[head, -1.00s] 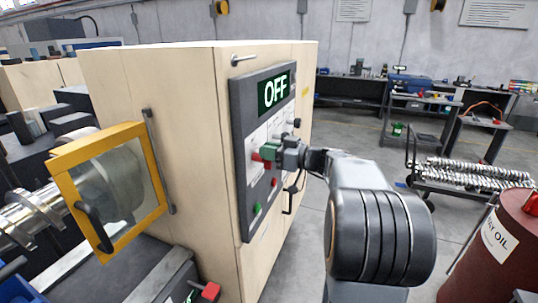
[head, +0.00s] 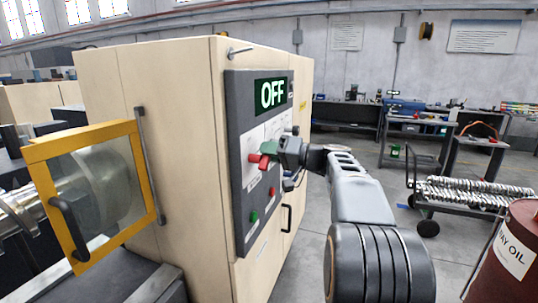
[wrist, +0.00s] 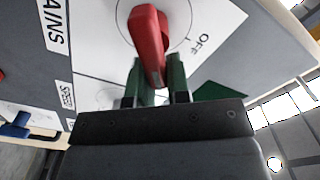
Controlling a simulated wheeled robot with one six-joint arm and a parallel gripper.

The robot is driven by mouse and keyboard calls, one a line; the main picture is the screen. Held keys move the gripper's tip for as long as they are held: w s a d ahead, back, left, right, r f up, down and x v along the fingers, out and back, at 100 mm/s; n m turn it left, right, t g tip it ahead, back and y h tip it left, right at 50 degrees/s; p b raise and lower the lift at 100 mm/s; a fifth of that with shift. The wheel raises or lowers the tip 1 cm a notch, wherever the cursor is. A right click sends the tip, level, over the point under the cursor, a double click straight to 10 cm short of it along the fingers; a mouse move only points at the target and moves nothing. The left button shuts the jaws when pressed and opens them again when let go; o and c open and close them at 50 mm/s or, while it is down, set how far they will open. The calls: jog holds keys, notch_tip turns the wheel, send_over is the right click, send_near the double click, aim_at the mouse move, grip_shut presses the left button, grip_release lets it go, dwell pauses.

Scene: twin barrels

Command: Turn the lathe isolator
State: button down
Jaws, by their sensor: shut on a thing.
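The lathe isolator is a red handle (wrist: 150,42) on a round white dial, shown in the wrist view with an "OFF" mark to its right and "AINS" lettering to its left. The handle's lower end sits between the green fingers of my gripper (wrist: 157,82), which is shut on it. The handle points down toward my gripper, not at the "OFF" mark. In the head view, my gripper (head: 270,153) is at the grey control panel (head: 240,200), partly hiding the handle. The panel's display (head: 271,94) reads "OFF" in lit letters.
Green (head: 254,217) and red (head: 272,191) buttons sit low on the panel. A yellow-framed guard (head: 75,255) stands at the left. A red oil barrel (head: 517,250) and a trolley of metal bars (head: 475,190) stand at the right. Floor between is clear.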

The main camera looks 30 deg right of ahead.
jog(key=m, duration=0.1)
jog(key=f+m, duration=0.1)
jog(key=m, duration=0.1)
jog(key=shift+w+d+f+m, duration=0.1)
jog(key=shift+w+f+m, duration=0.1)
jog(key=shift+m, duration=0.1)
jog(key=shift+f+m, duration=0.2)
jog(key=shift+m, duration=0.65)
jog(key=shift+f+m, duration=0.2)
jog(key=shift+m, duration=0.65)
jog(key=c, duration=1.1)
grip_release()
jog(key=shift+r, duration=0.15)
jog(key=shift+s+d, duration=0.1)
jog(key=shift+s, duration=0.05)
jog(key=b+v, duration=0.1)
jog(key=v, duration=1.2)
jog(key=shift+s+d+b, duration=0.15)
jog(key=shift+d+b, duration=0.15)
jog(key=shift+b, duration=0.05)
